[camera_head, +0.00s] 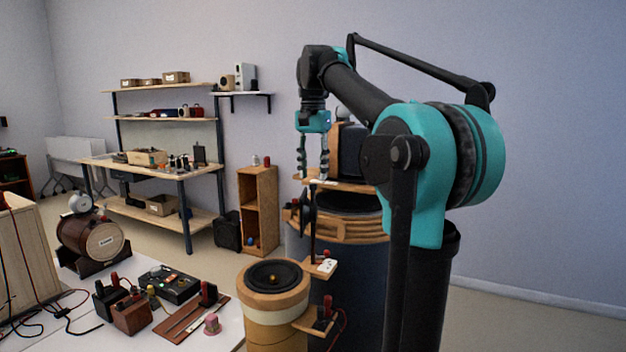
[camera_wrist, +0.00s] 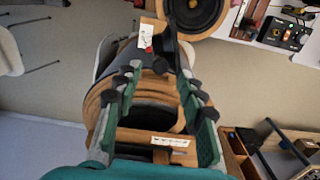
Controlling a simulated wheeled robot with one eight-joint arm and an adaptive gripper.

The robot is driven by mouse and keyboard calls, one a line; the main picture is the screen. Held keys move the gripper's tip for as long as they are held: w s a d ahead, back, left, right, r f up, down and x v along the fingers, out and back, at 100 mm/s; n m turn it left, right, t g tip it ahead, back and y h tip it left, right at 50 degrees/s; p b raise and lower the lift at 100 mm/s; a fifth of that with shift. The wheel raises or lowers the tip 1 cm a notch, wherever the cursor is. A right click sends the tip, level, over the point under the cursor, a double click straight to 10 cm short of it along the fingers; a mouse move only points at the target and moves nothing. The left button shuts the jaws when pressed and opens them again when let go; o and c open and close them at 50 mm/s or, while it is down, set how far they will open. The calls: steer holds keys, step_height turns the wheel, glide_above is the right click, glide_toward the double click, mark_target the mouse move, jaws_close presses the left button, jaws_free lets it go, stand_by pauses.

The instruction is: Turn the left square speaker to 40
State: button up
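My gripper (camera_head: 312,176) points down in the head view with its two fingers apart and nothing visible between the tips. It also shows open in the wrist view (camera_wrist: 163,78). A dark, square-looking box with a wooden edge (camera_head: 346,143) stands just behind it, partly hidden by my arm; I cannot tell if this is the left square speaker. A wooden board with a white label (camera_head: 323,182) lies near the fingertips; a labelled wooden strip shows between the fingers in the wrist view (camera_wrist: 170,141). No dial reading is legible.
A large dark drum with wooden rings (camera_head: 350,229) stands below my gripper. A smaller round speaker (camera_head: 273,276) stands in front of it. A white plate with a red knob (camera_head: 325,265) is close by. A white table (camera_head: 150,275) with several devices is at left.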

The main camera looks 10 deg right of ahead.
steer(key=shift+f, duration=1.4)
